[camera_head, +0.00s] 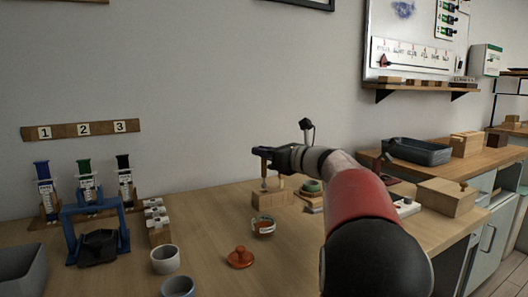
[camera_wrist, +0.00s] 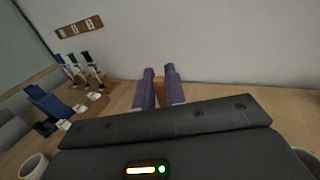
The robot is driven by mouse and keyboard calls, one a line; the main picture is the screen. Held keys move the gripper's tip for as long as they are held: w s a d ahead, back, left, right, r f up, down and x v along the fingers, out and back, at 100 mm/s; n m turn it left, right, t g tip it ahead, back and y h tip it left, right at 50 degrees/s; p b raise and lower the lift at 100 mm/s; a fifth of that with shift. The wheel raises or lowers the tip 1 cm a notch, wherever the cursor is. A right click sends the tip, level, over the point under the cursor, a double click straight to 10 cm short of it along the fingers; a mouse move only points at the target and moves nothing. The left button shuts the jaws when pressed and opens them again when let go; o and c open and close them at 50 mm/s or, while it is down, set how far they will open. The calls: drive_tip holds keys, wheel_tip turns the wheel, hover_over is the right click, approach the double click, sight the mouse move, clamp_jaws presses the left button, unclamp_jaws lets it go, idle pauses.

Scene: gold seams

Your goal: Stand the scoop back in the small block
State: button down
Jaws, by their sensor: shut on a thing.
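My gripper (camera_head: 262,152) is over the wooden table, above a small pale wooden block (camera_head: 267,199). It is shut on the scoop (camera_head: 264,170), a slim wooden-handled piece that hangs about upright below the fingers. The scoop's lower end shows right at the block's top. I cannot tell whether it is in the block or just in front of or above it. In the wrist view the two purple-grey fingers (camera_wrist: 159,88) close around a wooden handle (camera_wrist: 160,96). The block and the scoop's lower end are hidden there.
A jar with an orange label (camera_head: 263,227) and an orange-brown lid (camera_head: 240,257) are in front of the block. A green-topped bowl (camera_head: 311,187) stands close right. Cups (camera_head: 166,260) and a blue stand (camera_head: 95,232) are at left. The wall is behind.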

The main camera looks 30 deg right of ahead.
drive_tip(key=shift+f+b, duration=1.6)
drive_tip(key=shift+f, duration=0.95)
idle(1.7)
drive_tip(key=c, duration=1.4)
unclamp_jaws()
drive_tip(key=shift+o, duration=0.2)
drive_tip(key=shift+s, duration=0.1)
drive_tip(key=shift+v, duration=2.45)
approach(265, 177)
drive_tip(key=shift+s+d+r+b, duration=0.4)
drive_tip(key=shift+s+d+r, duration=0.25)
drive_tip(key=shift+s+r, duration=0.3)
